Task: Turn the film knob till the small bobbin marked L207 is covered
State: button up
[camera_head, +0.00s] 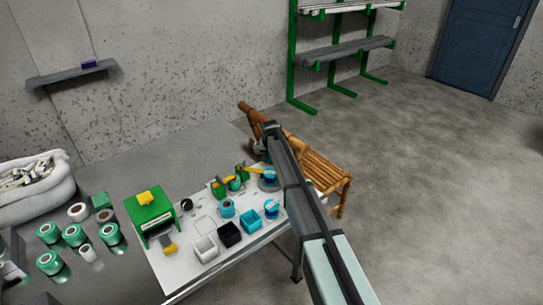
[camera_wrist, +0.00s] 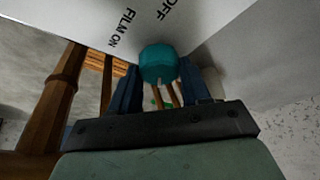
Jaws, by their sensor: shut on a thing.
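The film knob (camera_wrist: 158,62) is a teal round knob in the wrist view, on a pale panel lettered FILM ON and OFF. My gripper (camera_wrist: 161,84) is shut on it, with a dark blue finger on either side. In the head view my arm reaches past the right end of the white board, and the knob is hidden there. Small blue-teal bobbins stand on the board, one at the middle (camera_head: 227,209) and one near the right edge (camera_head: 271,209). No L207 mark is readable, so I cannot tell which one carries it or whether any is covered.
Green spools (camera_head: 74,235) stand on the grey table. A bamboo bench (camera_head: 318,172) is close behind my arm. Open floor lies right.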

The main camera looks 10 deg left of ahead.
jog(key=m+h, duration=0.1)
jog(key=m, duration=0.2)
jog(key=shift+w+a+m, duration=0.1)
jog(key=shift+m, duration=0.2)
jog(key=shift+a+m+g+h, duration=0.15)
jog(key=shift+m+h, duration=0.3)
jog(key=shift+m, duration=0.5)
jog(key=shift+d+m+g+h, duration=0.1)
jog(key=shift+m+g+h, duration=0.25)
jog(key=shift+m, duration=0.6)
jog(key=o, duration=1.1)
jog(key=shift+c, duration=0.2)
jog(key=v, duration=1.3)
jog(key=shift+a+r, duration=0.25)
jog(key=shift+r, duration=0.05)
